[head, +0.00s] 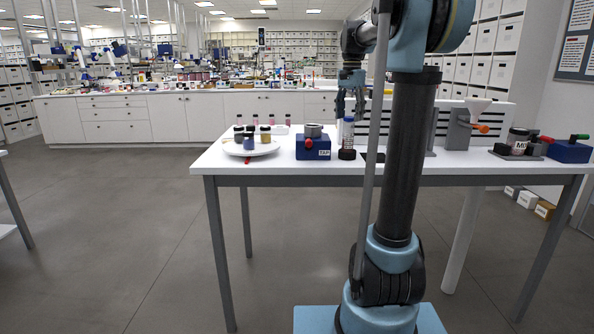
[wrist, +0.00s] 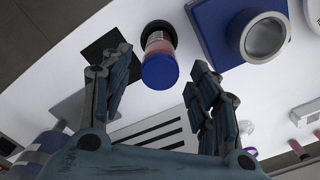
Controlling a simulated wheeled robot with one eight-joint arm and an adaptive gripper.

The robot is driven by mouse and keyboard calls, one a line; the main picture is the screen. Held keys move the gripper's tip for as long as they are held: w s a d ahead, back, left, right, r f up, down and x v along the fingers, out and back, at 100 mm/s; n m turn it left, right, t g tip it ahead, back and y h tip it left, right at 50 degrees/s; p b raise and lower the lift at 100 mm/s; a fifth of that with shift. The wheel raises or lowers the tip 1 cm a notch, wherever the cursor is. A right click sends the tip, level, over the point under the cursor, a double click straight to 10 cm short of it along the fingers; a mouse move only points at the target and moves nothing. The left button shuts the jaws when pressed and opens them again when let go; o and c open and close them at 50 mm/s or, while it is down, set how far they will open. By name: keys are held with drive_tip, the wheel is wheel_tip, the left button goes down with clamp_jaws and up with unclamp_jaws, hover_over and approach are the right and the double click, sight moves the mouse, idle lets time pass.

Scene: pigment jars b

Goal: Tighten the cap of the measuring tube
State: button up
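The measuring tube (head: 348,134) stands upright in a round black base on the white table, with a blue cap on top. In the wrist view the blue cap (wrist: 160,72) faces the camera, and a reddish part of the tube (wrist: 158,42) shows behind it. How tightly the cap sits cannot be seen. My gripper (head: 350,106) points down above the tube in the head view. In the wrist view my gripper (wrist: 158,66) has its fingers spread wide, with the cap showing between them and a gap on both sides. It holds nothing.
A blue box marked TAP (head: 313,147) with a metal cup on top stands left of the tube. A plate (head: 250,149) with several jars is further left. A flat black square (wrist: 103,50) lies beside the tube. A stand with a funnel (head: 460,130) is to the right.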

wheel_tip(320, 180, up, 11)
drive_tip(key=s+f+n+t, duration=0.1)
drive_tip(key=s+f+n, duration=0.3)
drive_tip(key=s+f, duration=1.3)
drive_tip(key=s+f+n+t, duration=0.1)
drive_tip(key=s+f+n, duration=0.3)
drive_tip(key=s+f, duration=1.4)
wheel_tip(320, 180, down, 7)
drive_tip(key=shift+f+n, duration=0.1)
drive_tip(key=shift+n, duration=0.3)
drive_tip(key=shift+w+f, duration=0.15)
drive_tip(key=shift+w, duration=0.35)
